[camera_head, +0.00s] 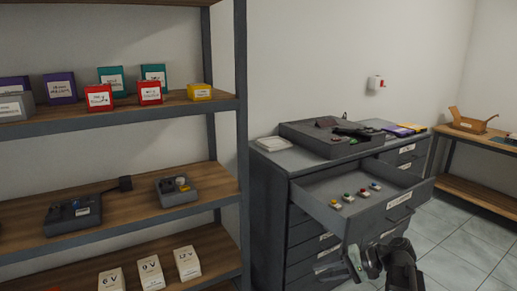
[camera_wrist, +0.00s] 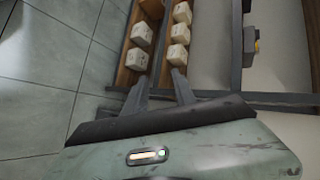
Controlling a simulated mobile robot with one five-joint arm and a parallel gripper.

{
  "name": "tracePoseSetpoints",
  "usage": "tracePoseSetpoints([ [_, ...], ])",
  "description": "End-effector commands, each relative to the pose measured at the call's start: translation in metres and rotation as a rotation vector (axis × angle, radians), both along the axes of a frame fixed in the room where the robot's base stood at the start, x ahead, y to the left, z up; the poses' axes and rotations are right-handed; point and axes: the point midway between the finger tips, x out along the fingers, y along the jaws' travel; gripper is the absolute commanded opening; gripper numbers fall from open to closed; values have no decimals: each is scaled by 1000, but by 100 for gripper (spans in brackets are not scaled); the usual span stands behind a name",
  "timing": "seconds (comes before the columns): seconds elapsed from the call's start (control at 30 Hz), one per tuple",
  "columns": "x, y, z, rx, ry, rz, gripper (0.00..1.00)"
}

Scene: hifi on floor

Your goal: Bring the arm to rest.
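My arm shows at the lower right of the head view, in front of the grey drawer cabinet (camera_head: 270,225). My gripper (camera_head: 352,262) is small and partly hard to make out there, just below the pulled-out drawer (camera_head: 350,228). In the wrist view my gripper (camera_wrist: 160,76) has its two dark fingers apart, with nothing between them. The fingers point toward a wooden shelf (camera_wrist: 133,78) with several white boxes (camera_wrist: 142,34). The fingers look clear of the boxes, but the exact distance cannot be told.
The open drawer holds several coloured buttons (camera_head: 348,197). A shelf rack (camera_head: 125,118) with small boxes and devices stands at left. A grey case (camera_head: 325,140) lies on the cabinet. A wooden bench (camera_head: 470,133) stands at far right. Tiled floor (camera_head: 455,250) is clear at lower right.

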Motion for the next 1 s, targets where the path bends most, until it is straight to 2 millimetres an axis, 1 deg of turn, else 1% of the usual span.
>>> tracePoseSetpoints([
  [0.03, -5, 40, -13, -60, 25, 72, 32],
  [0.1, -13, 78, -32, -157, 55, 149, 32],
  [0.2, -27, 117, -56, -296, 85, 241, 32],
  [0.23, -31, 126, -63, -338, 91, 265, 32],
  [0.3, -41, 141, -77, -443, 101, 315, 32],
  [0.37, -50, 149, -90, -547, 107, 354, 32],
  [0.43, -58, 145, -102, -671, 112, 380, 32],
  [0.47, -59, 139, -106, -724, 114, 382, 32],
  [0.57, -62, 101, -115, -891, 131, 360, 32],
  [0.6, -62, 85, -117, -959, 136, 349, 32],
  [0.67, -57, 64, -117, -1057, 137, 325, 32],
  [0.7, -57, 69, -92, -1043, 137, 328, 32],
  [0.87, -57, 69, -46, -1039, 138, 329, 32],
  [1.0, -57, 69, -3, -1038, 138, 329, 32],
])
